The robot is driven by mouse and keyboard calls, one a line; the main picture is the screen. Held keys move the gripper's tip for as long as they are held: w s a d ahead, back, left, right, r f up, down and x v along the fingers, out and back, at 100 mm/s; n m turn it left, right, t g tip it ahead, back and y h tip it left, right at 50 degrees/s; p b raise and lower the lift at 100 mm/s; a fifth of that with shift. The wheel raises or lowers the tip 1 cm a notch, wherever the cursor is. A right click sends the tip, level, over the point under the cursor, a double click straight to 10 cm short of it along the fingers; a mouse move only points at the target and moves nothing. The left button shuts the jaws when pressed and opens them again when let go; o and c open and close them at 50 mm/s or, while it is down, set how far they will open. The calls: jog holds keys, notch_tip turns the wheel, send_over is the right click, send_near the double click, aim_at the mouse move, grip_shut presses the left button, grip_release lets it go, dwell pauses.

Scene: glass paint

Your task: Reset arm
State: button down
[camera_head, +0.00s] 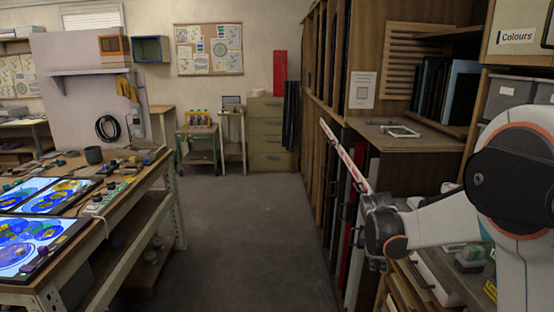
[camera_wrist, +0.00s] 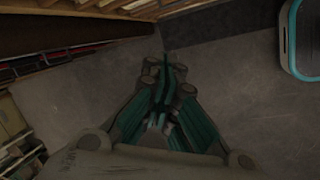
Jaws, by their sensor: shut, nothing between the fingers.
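My gripper (camera_wrist: 166,72) shows in the wrist view with its teal-and-dark fingers drawn together. Nothing is held between them, and bare grey floor lies beyond the fingertips. In the head view my arm reaches in from the right edge, and its dark wrist end hangs in front of the wooden storage rack (camera_head: 311,130). The fingers are small and dark there, pointing down.
A workbench (camera_head: 150,182) with lit glass-painting panels (camera_head: 38,238) stands at the left. The aisle floor (camera_head: 237,225) is clear. At the right are shelves with grey boxes (camera_head: 507,96). Drawers (camera_head: 268,135) stand at the back.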

jog(key=s+a+r+m+t+y, duration=0.1)
jog(key=s+a+r+m, duration=0.2)
jog(key=s+r, duration=0.35)
jog(key=s+a+r+m+t, duration=0.1)
jog(key=s+a+r+m, duration=0.15)
jog(key=s+r, duration=0.45)
jog(key=s+a+m+t+y, duration=0.1)
jog(key=s+a+m, duration=0.1)
jog(key=s, duration=0.6)
jog(key=s+a+m+t, duration=0.1)
jog(key=s+m, duration=0.3)
jog(key=s, duration=0.4)
jog(key=shift+s+a+f+y, duration=0.35)
jog(key=shift+a+f+y, duration=0.1)
jog(key=shift+a, duration=0.4)
jog(key=shift+m, duration=0.25)
